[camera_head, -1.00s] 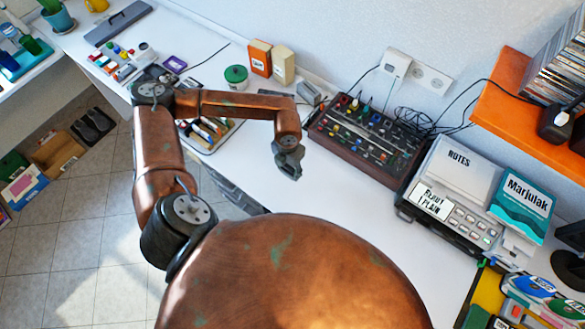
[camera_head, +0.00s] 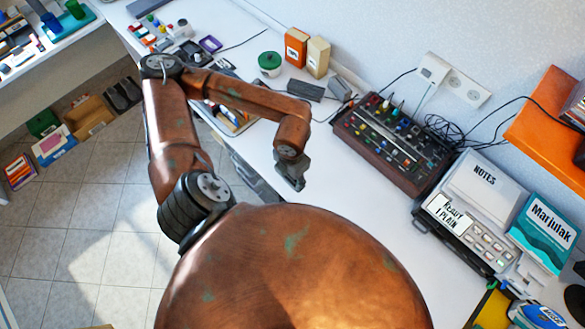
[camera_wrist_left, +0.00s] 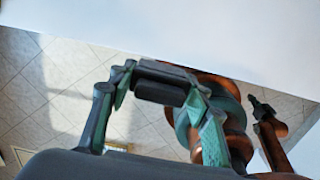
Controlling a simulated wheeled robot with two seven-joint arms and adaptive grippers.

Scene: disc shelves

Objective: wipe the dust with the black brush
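My left gripper (camera_head: 292,184) hangs at the end of the bent copper arm, over the near edge of the white desk, in the head view. In the left wrist view its fingers (camera_wrist_left: 165,85) stand apart at the base, with a dark bar between their tips. I cannot tell whether that bar is part of the gripper or a held thing. A dark flat block (camera_head: 305,90) lies on the desk beyond the arm; I cannot tell whether it is the black brush. No dust can be made out. A copper part with a dark tip (camera_wrist_left: 262,108), perhaps my right gripper, shows in the wrist view.
A mixer-like panel (camera_head: 390,140) stands right of the gripper, then a notes machine (camera_head: 460,222) and a teal book (camera_head: 545,233). A green-lidded jar (camera_head: 269,63) and two small boxes stand at the back. Bare desk (camera_head: 345,195) lies beside the gripper.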

